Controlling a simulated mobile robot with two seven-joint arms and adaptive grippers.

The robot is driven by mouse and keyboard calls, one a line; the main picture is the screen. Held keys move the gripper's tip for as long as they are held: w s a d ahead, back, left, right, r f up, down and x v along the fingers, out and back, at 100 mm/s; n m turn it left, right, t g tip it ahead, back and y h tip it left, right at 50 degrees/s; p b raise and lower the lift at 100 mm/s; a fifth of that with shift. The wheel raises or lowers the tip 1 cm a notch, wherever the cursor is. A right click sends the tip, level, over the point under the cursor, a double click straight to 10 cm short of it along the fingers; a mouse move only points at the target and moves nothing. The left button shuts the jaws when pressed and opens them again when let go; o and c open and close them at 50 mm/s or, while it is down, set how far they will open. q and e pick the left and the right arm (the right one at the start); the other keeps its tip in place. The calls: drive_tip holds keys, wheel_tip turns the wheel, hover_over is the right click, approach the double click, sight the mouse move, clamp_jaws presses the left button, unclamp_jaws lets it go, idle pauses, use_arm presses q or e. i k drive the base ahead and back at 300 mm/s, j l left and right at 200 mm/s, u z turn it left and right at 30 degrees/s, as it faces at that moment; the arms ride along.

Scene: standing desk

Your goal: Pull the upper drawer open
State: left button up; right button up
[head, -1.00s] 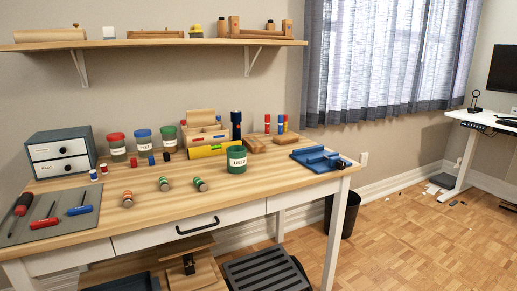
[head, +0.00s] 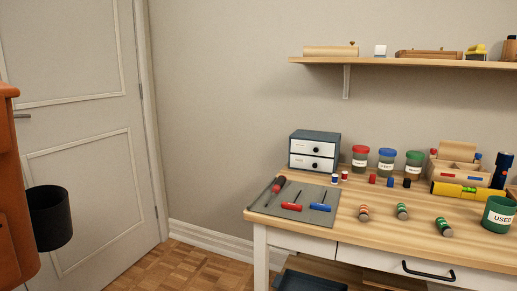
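A small dark grey cabinet (head: 325,137) stands on the back left part of the wooden desk. It has two white drawers with dark round knobs and small labels. The upper drawer (head: 312,148) and the lower drawer (head: 311,162) both look shut. The desk has its own wide white drawer (head: 385,262) under the top, with a black bar handle (head: 428,272); it looks shut. Neither of my grippers shows in the head view.
A grey mat (head: 262,206) with screwdrivers lies in front of the cabinet. Lidded jars (head: 387,160) and small batteries stand right of it. A green cup (head: 497,214) is at the right. A door (head: 80,130) and an orange cabinet (head: 15,190) are at the left. Floor left of the desk is clear.

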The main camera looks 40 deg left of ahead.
sight(302, 146)
drive_tip(key=u, duration=0.75)
